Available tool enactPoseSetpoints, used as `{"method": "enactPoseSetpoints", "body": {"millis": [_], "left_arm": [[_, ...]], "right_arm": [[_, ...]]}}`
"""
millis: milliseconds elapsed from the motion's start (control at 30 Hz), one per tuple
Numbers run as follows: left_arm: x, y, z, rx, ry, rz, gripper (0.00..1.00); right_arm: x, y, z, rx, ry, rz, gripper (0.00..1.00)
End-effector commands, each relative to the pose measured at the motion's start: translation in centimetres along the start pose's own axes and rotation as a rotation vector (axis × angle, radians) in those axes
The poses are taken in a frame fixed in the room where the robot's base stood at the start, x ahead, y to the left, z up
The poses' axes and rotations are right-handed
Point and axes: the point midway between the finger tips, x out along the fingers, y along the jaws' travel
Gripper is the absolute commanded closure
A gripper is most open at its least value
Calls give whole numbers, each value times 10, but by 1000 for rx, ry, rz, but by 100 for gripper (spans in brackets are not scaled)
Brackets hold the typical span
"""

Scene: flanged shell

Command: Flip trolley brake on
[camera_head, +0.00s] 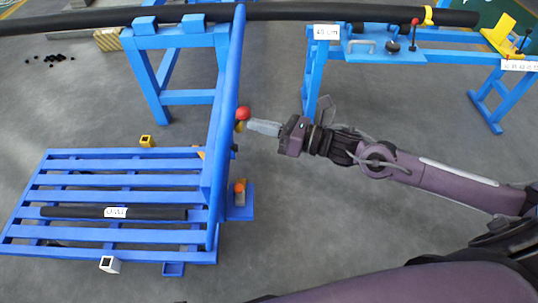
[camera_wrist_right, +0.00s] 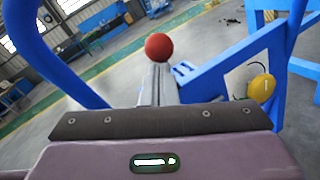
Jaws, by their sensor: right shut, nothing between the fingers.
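The blue slatted trolley (camera_head: 120,180) stands at left, with a tall blue tubular frame (camera_head: 222,120) along its right side. A red ball knob (camera_head: 243,113) is beside this frame, with a small yellow part just below it. The knob also shows in the right wrist view (camera_wrist_right: 158,47), just beyond the fingertips; I cannot tell whether they touch. A yellow knob (camera_wrist_right: 261,88) is at right there. My right gripper (camera_head: 252,126) is shut and empty, pointing left at the red knob. My left gripper is not in view.
A long black pipe (camera_head: 330,12) lies across blue stands at the back. A blue bench (camera_head: 400,32) with levers is at back right. A black bar (camera_head: 80,213) lies on the trolley. Grey floor (camera_head: 300,225) right of the trolley is clear.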

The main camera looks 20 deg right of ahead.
Motion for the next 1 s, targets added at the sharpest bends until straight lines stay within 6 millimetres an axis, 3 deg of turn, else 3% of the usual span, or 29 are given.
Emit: {"method": "enactPoseSetpoints", "body": {"millis": [167, 1000], "left_arm": [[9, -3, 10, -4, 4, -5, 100], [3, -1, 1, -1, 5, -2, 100]], "right_arm": [[6, 6, 8, -22, 51, -18, 100], [17, 14, 19, -27, 49, -17, 100]]}}
